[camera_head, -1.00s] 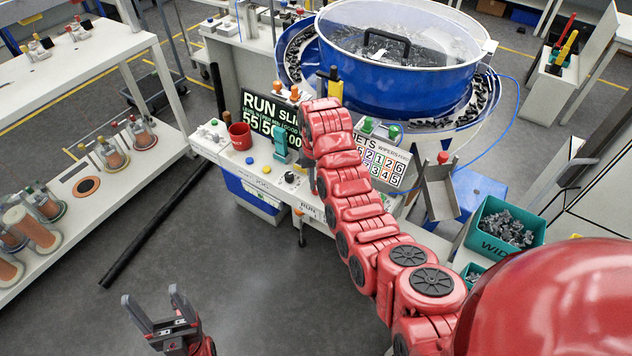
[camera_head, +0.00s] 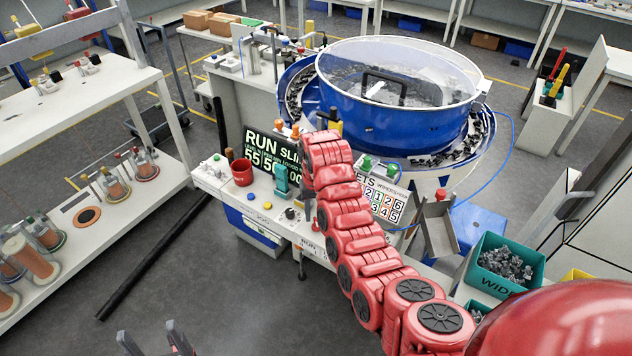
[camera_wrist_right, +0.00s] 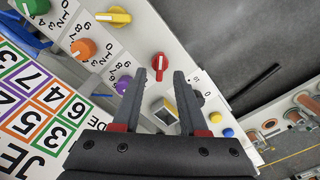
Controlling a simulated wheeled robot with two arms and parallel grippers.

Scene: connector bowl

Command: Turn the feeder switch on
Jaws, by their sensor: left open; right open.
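My right gripper (camera_wrist_right: 170,76) is open and empty above the control panel. In the head view my red right arm hides most of it. A small pale square part (camera_wrist_right: 165,109) shows between its fingers; I cannot tell whether it is the feeder switch. A black knob (camera_wrist_right: 198,98) is just right of the fingers, and also shows in the head view (camera_head: 291,214). A red knob (camera_wrist_right: 159,61) is beside the left fingertip, and a purple knob (camera_wrist_right: 123,85) is left of the fingers. My left gripper (camera_head: 148,336) is open and empty over the floor, partly cut off.
Blue (camera_wrist_right: 228,133) and yellow (camera_wrist_right: 216,117) buttons lie right of the gripper. Orange (camera_wrist_right: 83,49) and yellow (camera_wrist_right: 113,16) knobs are at upper left. A red cup (camera_head: 242,173) and teal part (camera_head: 281,178) stand on the bench. The blue bowl feeder (camera_head: 390,112) is behind.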

